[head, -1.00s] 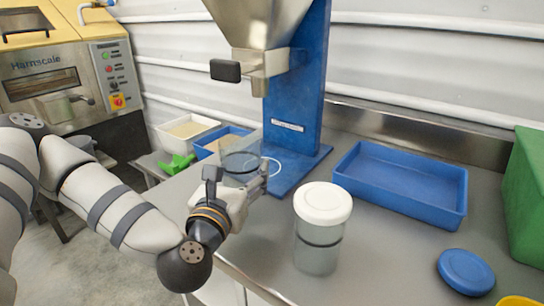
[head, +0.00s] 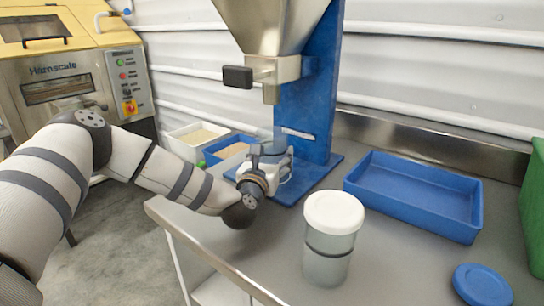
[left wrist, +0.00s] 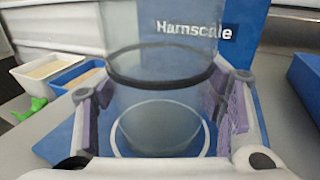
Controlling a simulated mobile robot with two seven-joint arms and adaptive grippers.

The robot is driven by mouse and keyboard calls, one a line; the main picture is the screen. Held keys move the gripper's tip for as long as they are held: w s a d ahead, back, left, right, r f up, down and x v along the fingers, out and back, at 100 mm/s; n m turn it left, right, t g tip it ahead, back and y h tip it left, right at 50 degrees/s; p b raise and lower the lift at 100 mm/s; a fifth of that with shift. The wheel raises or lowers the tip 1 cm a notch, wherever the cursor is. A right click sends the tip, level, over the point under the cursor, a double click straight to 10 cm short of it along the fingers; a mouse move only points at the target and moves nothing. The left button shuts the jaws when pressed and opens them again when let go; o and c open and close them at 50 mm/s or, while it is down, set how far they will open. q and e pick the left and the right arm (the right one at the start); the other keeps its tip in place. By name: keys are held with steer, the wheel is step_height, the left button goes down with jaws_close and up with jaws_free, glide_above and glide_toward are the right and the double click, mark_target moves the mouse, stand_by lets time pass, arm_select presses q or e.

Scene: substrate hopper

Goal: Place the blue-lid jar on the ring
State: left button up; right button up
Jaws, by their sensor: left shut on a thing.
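A clear, open-topped jar with a dark band shows in the left wrist view (left wrist: 160,35). My left gripper (left wrist: 160,105) is shut on it, with a purple-padded finger on each side. In the head view the left gripper (head: 277,165) is at the hopper's base, below the spout, and hides much of the jar. The white ring (left wrist: 116,135) is marked on the blue base plate (head: 325,170). In the left wrist view the jar's bottom appears inside the ring's outline; I cannot tell whether it touches the plate. The blue lid (head: 482,285) lies apart, at the bench's right front.
A white-lidded jar (head: 330,245) stands right of my left gripper. A blue tray (head: 412,225) lies behind it. The steel hopper spout (head: 271,90) hangs above the base. White (head: 180,148) and blue (head: 212,160) bins stand left.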

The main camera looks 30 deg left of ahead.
arm_select(q)
steer(key=shift+f, duration=0.15)
steer(key=o, duration=1.2)
steer(key=shift+r, duration=0.4)
steer(key=v, duration=1.2)
steer(key=shift+f+p, duration=0.15)
steer(key=shift+p, duration=0.25)
